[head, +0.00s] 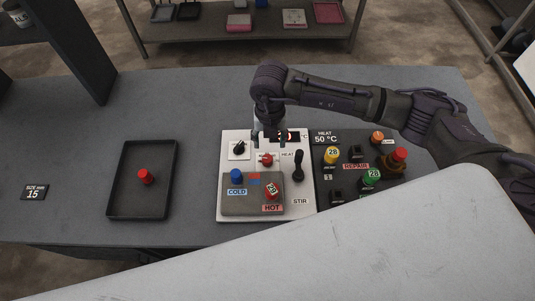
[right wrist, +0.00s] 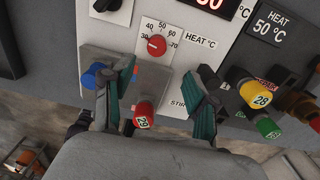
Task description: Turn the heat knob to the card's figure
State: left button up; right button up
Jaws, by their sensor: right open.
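The red heat knob (right wrist: 157,45) sits on a white panel (head: 226,150), inside a printed scale from 30 to 70. Its pale mark is too small to read against the scale; the knob also shows in the head view (head: 267,160). The dark card (head: 324,137) reads HEAT 50 °C and lies at the panel's upper right. A red-lit display (right wrist: 212,4) is above the knob, its figures partly cut off. My right gripper (right wrist: 159,71) is open, its fingers spread either side of the space just below the knob, not touching it. My left gripper is out of view.
Blue COLD (head: 236,176) and red HOT (head: 271,190) knobs stand close below. The black STIR lever (head: 299,163) is right of the heat knob. A dark REPAIR panel (head: 336,184) adjoins. A black tray (head: 125,190) with a red knob lies left, with free table around it.

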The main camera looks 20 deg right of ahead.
aim_at(267, 158)
jog(key=f, duration=0.1)
jog(key=f+b, duration=0.2)
jog(key=shift+w+a+f, duration=0.1)
jog(key=shift+w+a, duration=0.15)
jog(key=shift+a, duration=0.15)
notch_tip(267, 158, down, 6)
jog(key=b, duration=0.4)
jog(key=shift+s+d+b, duration=0.1)
jog(key=shift+b, duration=0.2)
jog(key=shift+f+b, duration=0.4)
jog(key=shift+b, duration=0.05)
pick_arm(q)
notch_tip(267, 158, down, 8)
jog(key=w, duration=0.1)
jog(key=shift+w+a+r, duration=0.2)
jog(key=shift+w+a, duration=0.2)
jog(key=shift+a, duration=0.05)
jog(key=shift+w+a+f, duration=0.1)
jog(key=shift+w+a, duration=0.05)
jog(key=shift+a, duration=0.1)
pick_arm(e)
grip_shut()
